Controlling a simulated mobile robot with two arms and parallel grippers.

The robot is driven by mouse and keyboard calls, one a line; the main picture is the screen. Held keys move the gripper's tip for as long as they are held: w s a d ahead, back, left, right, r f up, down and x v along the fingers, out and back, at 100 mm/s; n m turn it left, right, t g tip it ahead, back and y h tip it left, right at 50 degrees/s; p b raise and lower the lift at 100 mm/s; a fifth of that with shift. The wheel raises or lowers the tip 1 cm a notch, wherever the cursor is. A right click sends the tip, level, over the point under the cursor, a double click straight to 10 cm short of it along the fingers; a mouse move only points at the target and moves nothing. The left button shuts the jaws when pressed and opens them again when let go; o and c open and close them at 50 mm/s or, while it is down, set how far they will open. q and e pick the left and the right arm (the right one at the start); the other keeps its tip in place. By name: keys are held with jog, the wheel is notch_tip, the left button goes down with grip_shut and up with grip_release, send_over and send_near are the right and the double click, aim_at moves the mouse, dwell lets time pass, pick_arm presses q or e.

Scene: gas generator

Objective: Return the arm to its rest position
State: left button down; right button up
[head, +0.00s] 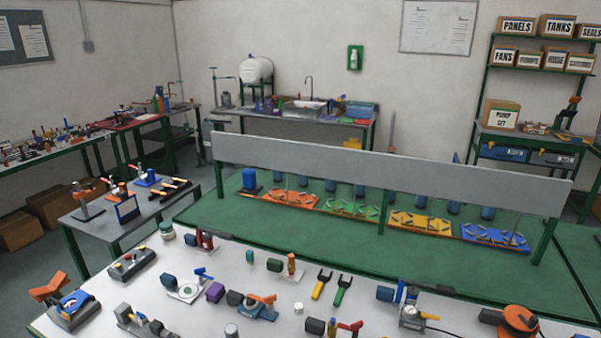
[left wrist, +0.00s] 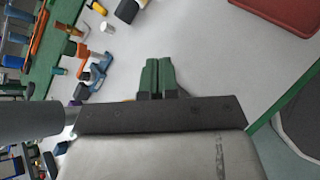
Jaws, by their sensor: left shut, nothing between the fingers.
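My left gripper (left wrist: 158,78) shows in the left wrist view, its two green fingers close together and shut with nothing between them. It is over a pale grey table top (left wrist: 205,50), apart from the objects there. No arm or gripper of mine shows in the head view. My right gripper is in neither view.
In the head view, a white table (head: 270,325) with several tools and fixtures fills the front. A green bench (head: 300,215) with a grey panel (head: 380,170) stands behind it. In the left wrist view, a red case (left wrist: 285,12) lies at the top right; the middle table surface is clear.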

pick_arm(q)
jog(key=s+d+r+n+t+h, duration=0.1)
jog(key=d+r+n+t+h, duration=0.15)
jog(key=r+n+t, duration=0.45)
jog(key=s+a+r+n+t+y, duration=0.15)
jog(key=a+r+n+y, duration=0.3)
jog(key=n, duration=0.65)
jog(key=s+a+r+n+t+y, duration=0.1)
jog(key=a+r+n+t+y, duration=0.3)
jog(key=n, duration=0.6)
jog(key=s+a+f+n+g+y, duration=0.6)
jog(key=s+n+g, duration=0.25)
jog(key=n, duration=0.55)
jog(key=s+d+f+n+g+h, duration=0.25)
jog(key=s+n+g, duration=0.5)
jog(key=s, duration=0.55)
notch_tip(320, 180, down, 31)
jog(key=s+g+h+b, duration=0.1)
jog(key=s+g+b, duration=0.1)
jog(key=b, duration=0.3)
jog(key=s+a+f+b, duration=0.1)
jog(key=s+f+b, duration=0.1)
jog(key=s+f, duration=0.6)
jog(key=s+a+f+g+b, duration=0.1)
jog(key=s+f, duration=0.6)
jog(key=f, duration=0.4)
jog(key=shift+s+a+f+b, duration=0.3)
jog(key=shift+s+f+b, duration=0.05)
jog(key=shift+s+f, duration=0.05)
